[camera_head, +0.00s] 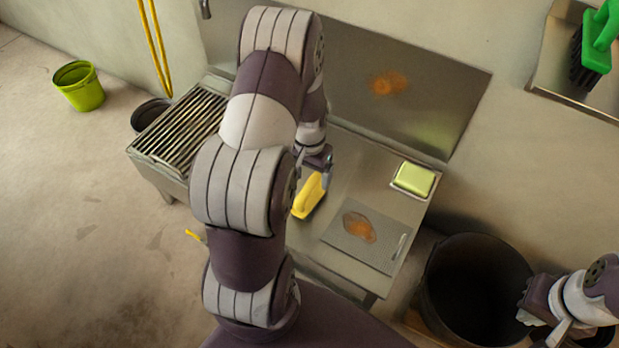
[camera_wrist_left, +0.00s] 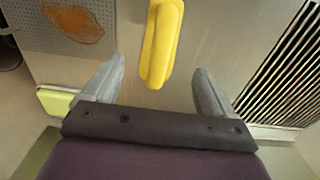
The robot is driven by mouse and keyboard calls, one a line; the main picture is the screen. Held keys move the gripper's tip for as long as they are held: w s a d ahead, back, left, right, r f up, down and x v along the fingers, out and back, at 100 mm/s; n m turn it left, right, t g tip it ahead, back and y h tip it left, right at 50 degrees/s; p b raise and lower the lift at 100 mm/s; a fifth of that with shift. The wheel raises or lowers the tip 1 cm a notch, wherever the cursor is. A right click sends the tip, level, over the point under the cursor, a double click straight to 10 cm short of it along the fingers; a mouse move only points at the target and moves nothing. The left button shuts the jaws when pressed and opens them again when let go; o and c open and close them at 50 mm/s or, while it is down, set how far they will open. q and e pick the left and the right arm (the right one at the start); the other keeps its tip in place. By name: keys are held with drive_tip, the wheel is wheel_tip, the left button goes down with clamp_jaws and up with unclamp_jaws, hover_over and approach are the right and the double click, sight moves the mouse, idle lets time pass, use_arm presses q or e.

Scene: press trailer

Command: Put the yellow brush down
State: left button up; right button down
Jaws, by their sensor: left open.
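The yellow brush (camera_head: 309,196) is on the steel counter (camera_head: 345,180) below my left gripper (camera_head: 318,158). In the left wrist view, the brush (camera_wrist_left: 160,45) shows as a long yellow handle; its bristles are hidden. My left gripper (camera_wrist_left: 159,66) is open, its grey fingers spread wide, with the brush ahead of the gap between them and clear of both. My right gripper (camera_head: 540,318) is at the lower right, by the black bin; its finger state is unclear.
A ribbed board with a brown stain (camera_head: 340,238) and a yellow-green sponge (camera_head: 414,179) are on the counter's right. A slatted grill (camera_head: 180,130) is at left. A black bin (camera_head: 470,250) stands at right. A green brush (camera_head: 598,42) is on a wall shelf; a green bucket (camera_head: 78,88) stands on the floor.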

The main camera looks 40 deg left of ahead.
use_arm(q)
drive_tip(key=s+d+r, duration=0.4)
drive_tip(key=d+r, duration=0.3)
drive_tip(key=s+d+r+m+t+p, duration=0.1)
drive_tip(key=s+d+r, duration=0.3)
drive_tip(key=d+r, duration=0.3)
drive_tip(key=shift+d+r, duration=0.25)
drive_tip(key=shift+r, duration=0.35)
